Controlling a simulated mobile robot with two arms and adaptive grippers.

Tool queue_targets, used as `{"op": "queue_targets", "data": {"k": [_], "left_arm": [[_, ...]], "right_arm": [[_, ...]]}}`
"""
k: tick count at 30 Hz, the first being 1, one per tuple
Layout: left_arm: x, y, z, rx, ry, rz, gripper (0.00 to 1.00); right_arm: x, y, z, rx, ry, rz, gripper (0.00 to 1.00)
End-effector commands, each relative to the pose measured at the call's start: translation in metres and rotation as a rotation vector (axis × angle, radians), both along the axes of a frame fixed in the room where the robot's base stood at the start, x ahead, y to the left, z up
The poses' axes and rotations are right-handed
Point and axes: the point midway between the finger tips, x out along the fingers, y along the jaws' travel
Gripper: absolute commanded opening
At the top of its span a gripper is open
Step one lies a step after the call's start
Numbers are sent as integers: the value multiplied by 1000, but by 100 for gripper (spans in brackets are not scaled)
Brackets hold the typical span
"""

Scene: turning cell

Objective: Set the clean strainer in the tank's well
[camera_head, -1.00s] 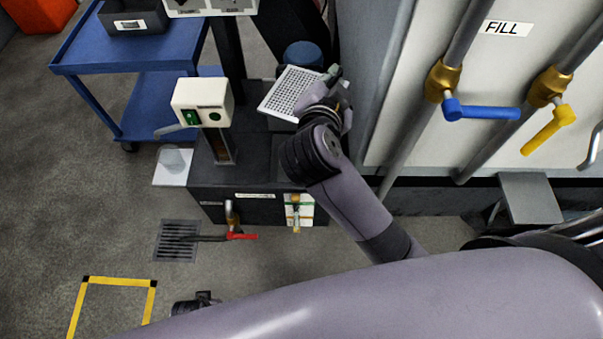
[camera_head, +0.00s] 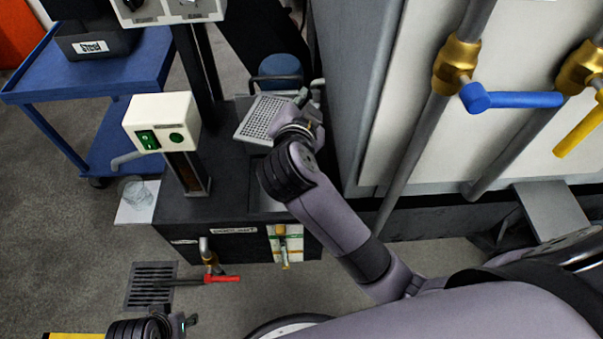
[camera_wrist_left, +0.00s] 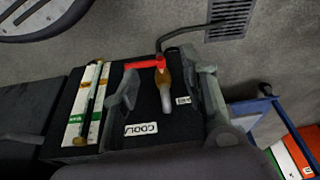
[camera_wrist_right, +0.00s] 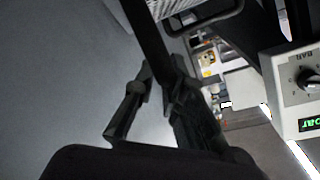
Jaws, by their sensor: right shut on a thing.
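The strainer (camera_head: 262,117) is a pale perforated tray. My right gripper (camera_head: 301,105) is shut on its right side and holds it tilted over the back of the dark tank (camera_head: 222,200). A grey-edged recess (camera_head: 262,196) in the tank top, apparently the well, is partly covered by my right arm. My left gripper (camera_head: 184,324) is low at the front left. In the left wrist view its fingers (camera_wrist_left: 168,98) are wide apart and empty.
A white switch box (camera_head: 160,122) on a post rises left of the recess. A grey cabinet wall with pipes and a blue valve handle (camera_head: 515,100) stands close on the right. A red valve handle (camera_head: 222,279) juts out in front. A blue cart (camera_head: 125,70) is back left.

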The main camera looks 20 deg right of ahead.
Motion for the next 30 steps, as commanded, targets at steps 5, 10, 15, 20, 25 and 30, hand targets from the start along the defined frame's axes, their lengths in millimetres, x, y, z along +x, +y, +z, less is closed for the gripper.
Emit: {"op": "queue_targets", "data": {"k": [5,10,15,20,25,30], "left_arm": [[-6,2,35,-1,-24,2,40],[-16,3,49,-1,-32,4,40],[14,-5,44,-27,-160,-7,40],[54,-18,59,-69,-353,-21,40],[90,-31,82,-113,-558,-36,40],[119,-43,111,-161,-761,-49,40]], "right_arm": [[0,0,-31,-4,0,0,0],[0,0,-71,-3,3,0,0],[0,-1,-105,-4,0,0,0],[0,0,-123,-1,-2,0,0],[0,0,-142,-1,-2,1,0],[0,0,-161,-3,-1,0,0]]}}
